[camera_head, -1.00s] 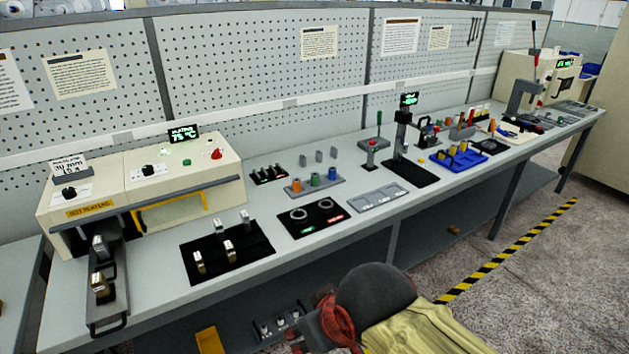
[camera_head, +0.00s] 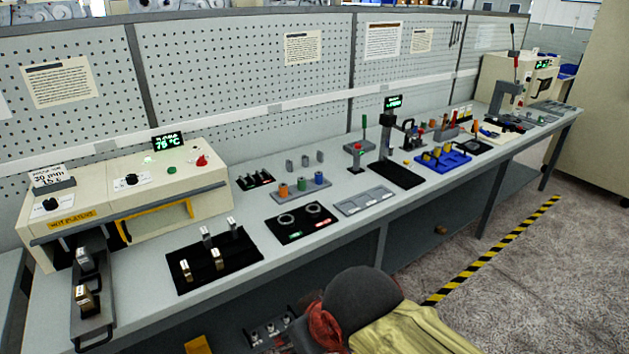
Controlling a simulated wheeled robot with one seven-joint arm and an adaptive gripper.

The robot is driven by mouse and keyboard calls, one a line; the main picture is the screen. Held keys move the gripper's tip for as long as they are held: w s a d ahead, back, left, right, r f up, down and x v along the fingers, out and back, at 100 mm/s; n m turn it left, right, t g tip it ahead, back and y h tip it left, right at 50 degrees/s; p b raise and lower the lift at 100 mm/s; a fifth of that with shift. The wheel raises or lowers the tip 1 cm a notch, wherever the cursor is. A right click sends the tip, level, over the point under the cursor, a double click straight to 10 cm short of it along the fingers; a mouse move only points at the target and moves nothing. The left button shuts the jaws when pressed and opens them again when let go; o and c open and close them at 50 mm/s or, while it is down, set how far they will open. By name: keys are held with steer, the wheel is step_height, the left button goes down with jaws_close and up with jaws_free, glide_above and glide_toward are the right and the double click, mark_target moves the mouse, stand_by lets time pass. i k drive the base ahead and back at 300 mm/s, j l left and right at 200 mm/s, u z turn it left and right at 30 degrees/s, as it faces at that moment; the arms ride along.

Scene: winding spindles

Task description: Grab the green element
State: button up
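A small green cylinder (camera_head: 301,184) stands upright in the middle of a grey holder (camera_head: 327,186) on the workbench. An orange cylinder (camera_head: 283,190) stands to its left and a blue one (camera_head: 318,178) to its right. Nothing hides the green cylinder. A green-topped lever (camera_head: 364,122) and a green button (camera_head: 171,170) also show on the bench equipment. My gripper is not in view.
A black mat with two rings (camera_head: 301,222) lies in front. A dark rounded seat back (camera_head: 362,296) with yellow cloth (camera_head: 412,332) stands before the bench. Floor at right is clear around a striped line (camera_head: 495,249).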

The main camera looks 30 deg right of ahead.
mark_target(301, 180)
steer(key=i+j+z, duration=0.15)
steer(key=i, duration=1.25)
